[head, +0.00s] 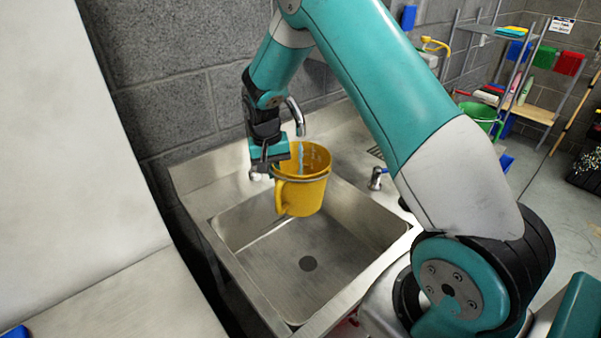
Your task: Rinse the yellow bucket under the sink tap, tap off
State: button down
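The yellow bucket (301,196) hangs upright above the basin of the steel sink (215,225). My gripper (270,168) is at its left rim and appears shut on it; the fingertips are partly hidden. The curved chrome tap (297,117) comes out behind my gripper, with its spout over the bucket's mouth. A thin bluish stream of water (300,152) falls from the spout into the bucket. The water inside the bucket is hidden. A small chrome fitting (376,178), perhaps the tap's handle, stands on the counter right of the basin.
A grey block wall (170,110) stands close behind the sink. A pale panel (60,140) rises at the left. A green bucket (482,118) and a rack with coloured items (545,57) are at the far right.

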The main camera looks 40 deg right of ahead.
dwell(0.3)
jog(key=w+a, duration=0.6)
jog(key=a, duration=0.6)
jog(key=shift+a, duration=0.25)
jog(key=shift+w, duration=0.1)
